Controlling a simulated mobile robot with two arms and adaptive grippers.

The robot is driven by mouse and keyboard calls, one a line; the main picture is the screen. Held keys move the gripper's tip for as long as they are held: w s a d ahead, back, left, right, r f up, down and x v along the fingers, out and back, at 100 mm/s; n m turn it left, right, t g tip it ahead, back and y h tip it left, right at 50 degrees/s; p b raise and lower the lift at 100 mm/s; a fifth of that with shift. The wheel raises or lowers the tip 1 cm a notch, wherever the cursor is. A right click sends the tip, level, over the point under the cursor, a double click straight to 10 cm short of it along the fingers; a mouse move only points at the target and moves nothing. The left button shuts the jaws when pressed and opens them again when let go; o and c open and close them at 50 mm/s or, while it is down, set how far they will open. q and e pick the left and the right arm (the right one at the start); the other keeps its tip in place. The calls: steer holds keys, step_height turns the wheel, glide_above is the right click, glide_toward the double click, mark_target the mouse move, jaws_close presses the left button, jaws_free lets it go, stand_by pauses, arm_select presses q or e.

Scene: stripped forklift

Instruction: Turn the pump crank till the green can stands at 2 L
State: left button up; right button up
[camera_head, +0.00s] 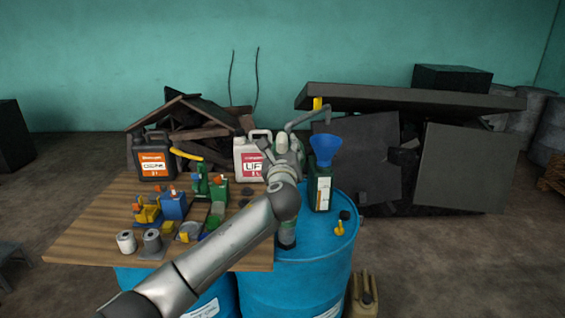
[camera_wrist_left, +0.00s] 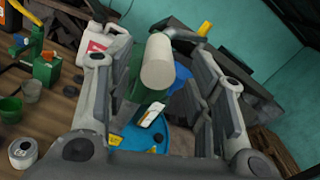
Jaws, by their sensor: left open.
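The green can (camera_head: 323,192) stands on a blue drum with a blue funnel (camera_head: 325,147) in its top. Its liquid level cannot be read. The pump's grey pipe (camera_head: 303,118) rises behind my left gripper (camera_head: 287,155); my arm hides much of the pump. In the left wrist view, a cream cylinder (camera_wrist_left: 157,62), which looks like the crank's grip, stands between the spread fingers of my open left gripper (camera_wrist_left: 165,80). I cannot tell whether it touches a finger. The green can (camera_wrist_left: 150,110) and funnel (camera_wrist_left: 183,76) show behind it.
The wooden table (camera_head: 85,232) at left holds a dark jug (camera_head: 153,160), a white jug (camera_head: 248,160) and several small tools and cups. A blue drum (camera_head: 300,285) stands beside it. Dark panels (camera_head: 460,165) lean behind at right.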

arm_select(q)
steer(key=s, duration=0.7)
steer(key=shift+a, duration=0.1)
arm_select(e)
steer(key=shift+c, duration=0.3)
stand_by(1.0)
